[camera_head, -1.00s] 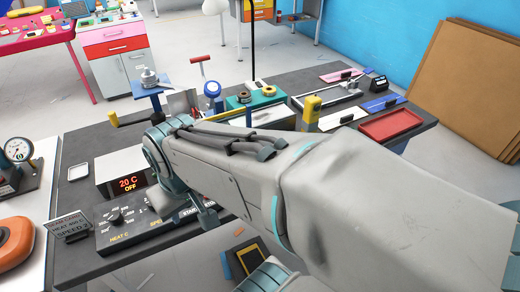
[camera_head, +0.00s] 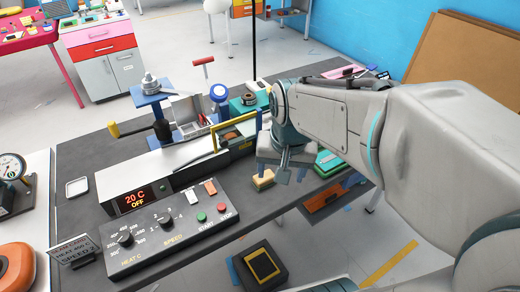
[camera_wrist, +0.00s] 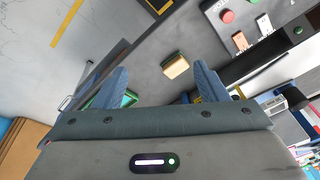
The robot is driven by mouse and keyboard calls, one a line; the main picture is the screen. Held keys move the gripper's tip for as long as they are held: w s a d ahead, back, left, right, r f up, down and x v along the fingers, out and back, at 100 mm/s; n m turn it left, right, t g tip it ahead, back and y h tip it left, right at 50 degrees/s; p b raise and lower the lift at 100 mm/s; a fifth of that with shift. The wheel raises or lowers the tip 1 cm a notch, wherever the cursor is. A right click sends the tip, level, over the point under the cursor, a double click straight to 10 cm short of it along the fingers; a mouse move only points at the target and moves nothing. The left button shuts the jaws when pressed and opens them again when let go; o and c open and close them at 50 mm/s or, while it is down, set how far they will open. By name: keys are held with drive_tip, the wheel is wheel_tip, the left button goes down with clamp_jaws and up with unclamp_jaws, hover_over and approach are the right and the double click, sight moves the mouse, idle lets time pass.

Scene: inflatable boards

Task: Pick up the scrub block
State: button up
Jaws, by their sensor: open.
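The scrub block (camera_head: 263,180) is a small tan block on the dark bench top, right of the control panel. In the wrist view the scrub block (camera_wrist: 176,66) shows a pale tan face with a dark green edge. It lies beyond the fingertips, between their lines and nearer the right finger. My gripper (camera_wrist: 160,78) is open, with its two blue-grey fingers spread and nothing between them. In the head view my gripper (camera_head: 286,166) hangs just above and right of the block, apart from it as far as I can tell; the wrist partly hides the fingers.
A control panel (camera_head: 168,232) with knobs and buttons is left of the block. A long white heater unit (camera_head: 132,186) reading 20 C OFF lies behind it, with a yellow handle (camera_head: 235,131). A green item (camera_head: 328,162) lies to the right. The bench's front edge is close.

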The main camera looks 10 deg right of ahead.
drive_tip(key=w+f+m+g, duration=0.1)
drive_tip(key=w+f+m, duration=0.1)
drive_tip(key=w+m, duration=0.55)
drive_tip(key=m+g, duration=0.1)
drive_tip(key=m, duration=0.2)
hover_over(265, 176)
drive_tip(key=f, duration=1.2)
drive_tip(key=shift+s+a+f, duration=0.15)
drive_tip(key=shift+a+f, duration=0.2)
drive_tip(key=shift+f, duration=0.05)
drive_tip(key=f, duration=0.3)
drive_tip(key=shift+d+f+p, duration=0.3)
drive_tip(key=shift+f, duration=0.1)
drive_tip(key=shift+w+f, duration=0.2)
drive_tip(key=shift+f, duration=0.5)
drive_tip(key=c, duration=1.1)
